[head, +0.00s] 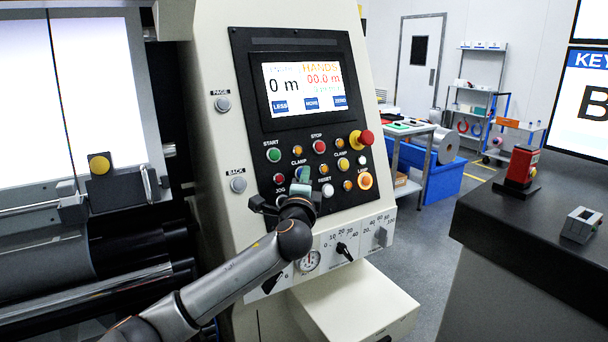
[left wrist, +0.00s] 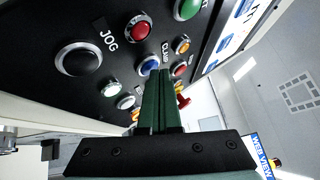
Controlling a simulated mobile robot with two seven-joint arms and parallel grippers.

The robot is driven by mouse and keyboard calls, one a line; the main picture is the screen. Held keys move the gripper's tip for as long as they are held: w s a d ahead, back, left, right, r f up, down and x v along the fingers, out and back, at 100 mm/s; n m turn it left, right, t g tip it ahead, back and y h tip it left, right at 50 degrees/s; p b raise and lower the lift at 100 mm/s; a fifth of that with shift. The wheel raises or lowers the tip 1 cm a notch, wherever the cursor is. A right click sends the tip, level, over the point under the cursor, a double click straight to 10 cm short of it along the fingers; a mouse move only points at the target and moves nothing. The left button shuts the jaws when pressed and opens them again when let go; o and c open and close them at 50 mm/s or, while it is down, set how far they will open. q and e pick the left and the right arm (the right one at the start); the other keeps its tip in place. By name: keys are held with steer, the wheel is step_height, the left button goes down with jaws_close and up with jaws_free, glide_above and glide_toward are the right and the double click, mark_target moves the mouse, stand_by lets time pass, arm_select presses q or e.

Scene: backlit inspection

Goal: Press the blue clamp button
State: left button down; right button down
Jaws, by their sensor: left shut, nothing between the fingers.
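The blue clamp button (left wrist: 148,66) sits on the black control panel (head: 243,75), near the CLAMP label. In the head view it is largely hidden behind my left gripper (head: 302,178). My left gripper is shut and empty, its green fingers pointing at the panel. In the left wrist view the fingertips (left wrist: 160,72) are right beside the blue button and overlap its edge. I cannot tell whether they touch it. My right gripper is in neither view.
A red emergency knob (head: 366,138) sticks out to the right. A dark counter (head: 500,215) stands at the right.

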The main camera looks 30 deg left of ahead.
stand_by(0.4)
arm_select(q)
steer(key=shift+s+d+r+p, duration=0.1)
steer(key=shift+s+d+p, duration=0.1)
steer(key=shift+p, duration=0.1)
steer(key=s+d+r+p, duration=0.2)
steer(key=d+p, duration=0.1)
steer(key=d, duration=0.2)
steer(key=shift+s, duration=0.35)
